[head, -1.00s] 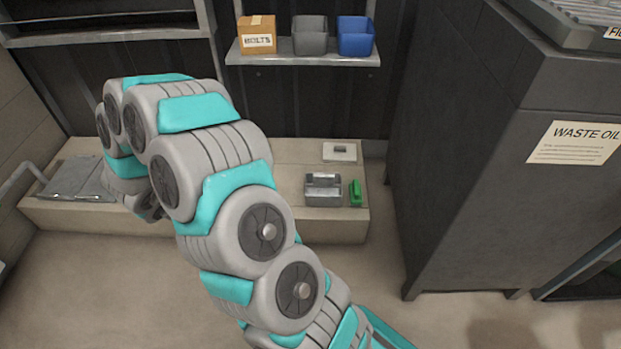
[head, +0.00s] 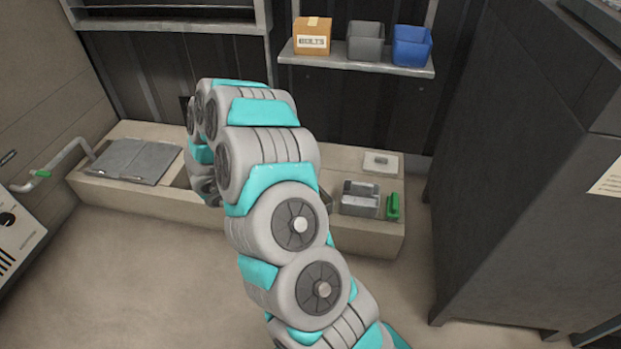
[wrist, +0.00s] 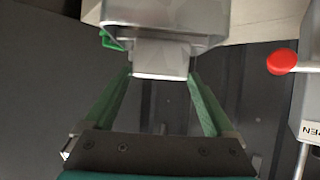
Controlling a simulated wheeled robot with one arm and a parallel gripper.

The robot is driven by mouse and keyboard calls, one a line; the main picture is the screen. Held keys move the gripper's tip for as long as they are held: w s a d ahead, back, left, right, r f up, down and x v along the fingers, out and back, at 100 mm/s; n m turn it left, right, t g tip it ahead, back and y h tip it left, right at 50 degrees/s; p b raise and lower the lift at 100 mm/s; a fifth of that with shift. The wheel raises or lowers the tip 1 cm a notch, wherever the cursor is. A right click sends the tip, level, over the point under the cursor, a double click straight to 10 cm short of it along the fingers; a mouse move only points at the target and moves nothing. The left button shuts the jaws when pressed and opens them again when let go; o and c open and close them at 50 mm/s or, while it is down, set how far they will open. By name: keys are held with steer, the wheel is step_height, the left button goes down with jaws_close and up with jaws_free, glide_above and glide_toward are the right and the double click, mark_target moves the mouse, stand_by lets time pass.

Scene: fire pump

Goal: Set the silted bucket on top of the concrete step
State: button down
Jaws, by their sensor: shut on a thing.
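My gripper (wrist: 160,76) has green fingers in the wrist view and is shut on a pale grey tab of a grey metal container, which seems to be the silted bucket (wrist: 165,14). Only the near part of the bucket shows, and no silt is visible. The concrete step (head: 378,236) is a long, low beige block along the back wall in the head view. My arm hides the gripper and bucket there, reaching down at the step's middle. A beige edge, perhaps the step, shows behind the bucket in the wrist view.
A grey lid (head: 130,160) lies on the step's left part. A grey metal box (head: 360,200), a green item (head: 393,207) and a white plate (head: 381,163) sit on its right part. A red knob (wrist: 282,62) is right in the wrist view. A dark cabinet (head: 510,190) stands right.

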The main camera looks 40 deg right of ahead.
steer(key=w+d, duration=0.1)
steer(key=d, duration=0.1)
steer(key=w+d, duration=0.1)
steer(key=w, duration=0.1)
steer(key=w+d, duration=0.2)
steer(key=shift+w+d+f, duration=0.25)
steer(key=shift+d, duration=0.1)
steer(key=shift+f+b, duration=0.4)
steer(key=shift+f, duration=1.4)
steer(key=shift+f, duration=0.1)
jaws_free()
